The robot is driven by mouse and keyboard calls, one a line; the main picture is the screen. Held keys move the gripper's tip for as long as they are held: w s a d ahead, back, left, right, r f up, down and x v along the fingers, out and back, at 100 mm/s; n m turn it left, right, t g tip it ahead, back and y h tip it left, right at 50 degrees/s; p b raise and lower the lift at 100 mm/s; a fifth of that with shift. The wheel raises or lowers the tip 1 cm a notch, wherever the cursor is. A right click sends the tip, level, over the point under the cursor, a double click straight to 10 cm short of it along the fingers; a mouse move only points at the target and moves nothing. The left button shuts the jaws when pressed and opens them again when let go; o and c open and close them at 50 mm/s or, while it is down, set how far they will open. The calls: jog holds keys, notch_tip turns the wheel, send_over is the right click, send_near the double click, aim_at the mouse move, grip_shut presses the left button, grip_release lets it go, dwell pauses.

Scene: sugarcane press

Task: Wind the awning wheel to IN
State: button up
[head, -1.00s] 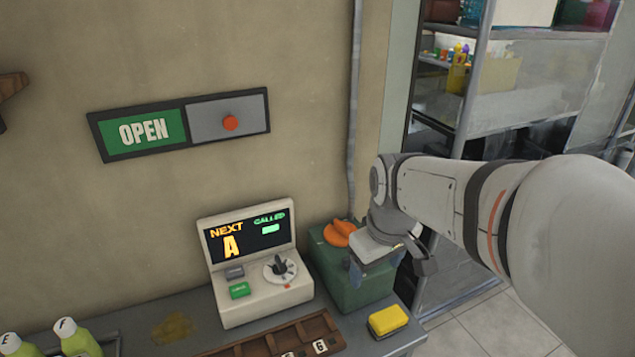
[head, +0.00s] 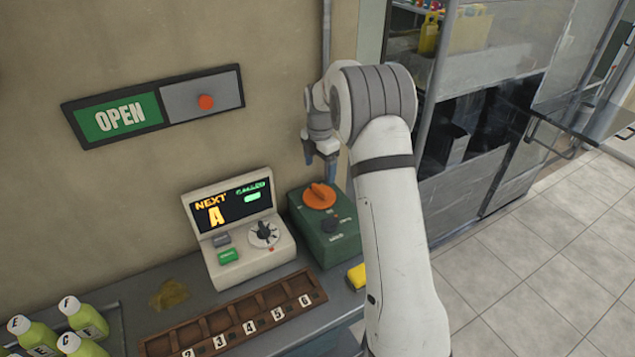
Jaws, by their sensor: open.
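An orange handle or wheel (head: 319,196) sits on top of a green box (head: 310,238) at the back of the counter. It could be the awning wheel, but I read no IN mark on it. A small dark knob (head: 330,224) is on the box's front, with lettering too small to read. My gripper (head: 321,168) is open and points down, a little above the orange handle in the picture, and seems apart from it. Nothing shows between its fingers. My arm hides part of the counter's right end.
A display console (head: 238,228) reading NEXT A stands left of the box. A numbered wooden tray (head: 232,318) lies in front. A yellow sponge-like block (head: 357,276) is partly behind my arm. Green bottles (head: 85,318) stand at left. An OPEN sign (head: 120,117) hangs on the wall.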

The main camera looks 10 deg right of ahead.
aim_at(320, 188)
notch_tip(320, 188, down, 8)
jog(key=shift+r+p, duration=0.25)
jog(key=shift+p, duration=0.65)
jog(key=shift+c, duration=0.5)
